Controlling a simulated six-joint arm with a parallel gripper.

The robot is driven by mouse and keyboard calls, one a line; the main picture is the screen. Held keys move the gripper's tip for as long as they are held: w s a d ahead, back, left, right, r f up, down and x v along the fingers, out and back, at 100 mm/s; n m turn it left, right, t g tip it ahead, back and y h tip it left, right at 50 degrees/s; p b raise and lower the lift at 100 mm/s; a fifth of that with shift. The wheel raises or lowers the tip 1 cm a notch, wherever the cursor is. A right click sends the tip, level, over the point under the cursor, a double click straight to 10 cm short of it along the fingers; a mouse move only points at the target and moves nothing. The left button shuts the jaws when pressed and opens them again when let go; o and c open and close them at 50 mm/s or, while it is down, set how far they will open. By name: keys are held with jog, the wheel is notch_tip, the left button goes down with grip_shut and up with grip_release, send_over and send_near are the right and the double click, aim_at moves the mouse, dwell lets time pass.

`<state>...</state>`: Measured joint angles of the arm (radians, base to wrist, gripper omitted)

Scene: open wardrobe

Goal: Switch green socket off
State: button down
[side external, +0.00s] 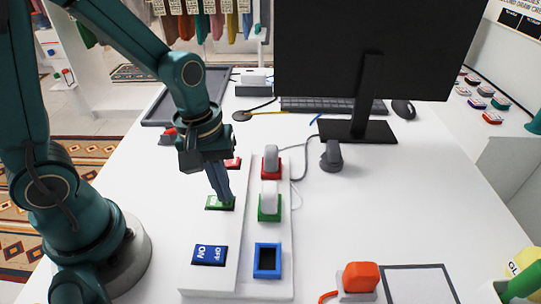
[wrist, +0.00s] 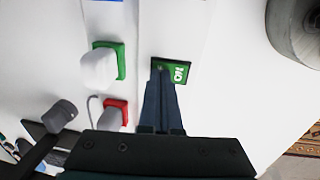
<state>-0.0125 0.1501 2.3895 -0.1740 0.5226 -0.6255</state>
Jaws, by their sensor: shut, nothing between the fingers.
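The green switch (side external: 213,203) sits on the white strip, in the middle between the red and blue switches. My gripper (side external: 227,198) is shut and empty, pointing down with its tips at the right part of the green switch. In the wrist view the fingertips (wrist: 161,72) overlap one end of the green switch (wrist: 184,66), where lettering shows at the other end. Contact is hard to tell, and the covered end is hidden. The green socket (side external: 262,217), with a white plug (side external: 269,194) in it, is right of the switch; it also shows in the wrist view (wrist: 121,62).
The red switch (side external: 233,162) and red socket (side external: 271,175) with a grey plug lie behind. The blue switch (side external: 209,255) and empty blue socket (side external: 267,272) lie in front. A monitor (side external: 375,50) stands at the back; an orange object (side external: 360,277) is at front right.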

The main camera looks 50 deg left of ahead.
aim_at(209, 201)
jog(key=shift+f, duration=0.15)
dwell(0.3)
jog(key=shift+s+a+r, duration=0.2)
jog(key=shift+s+a, duration=0.3)
jog(key=shift+s, duration=0.05)
jog(key=shift+r, duration=0.1)
notch_tip(209, 201, up, 14)
jog(key=s+a, duration=0.1)
dwell(0.5)
jog(key=shift+s, duration=0.1)
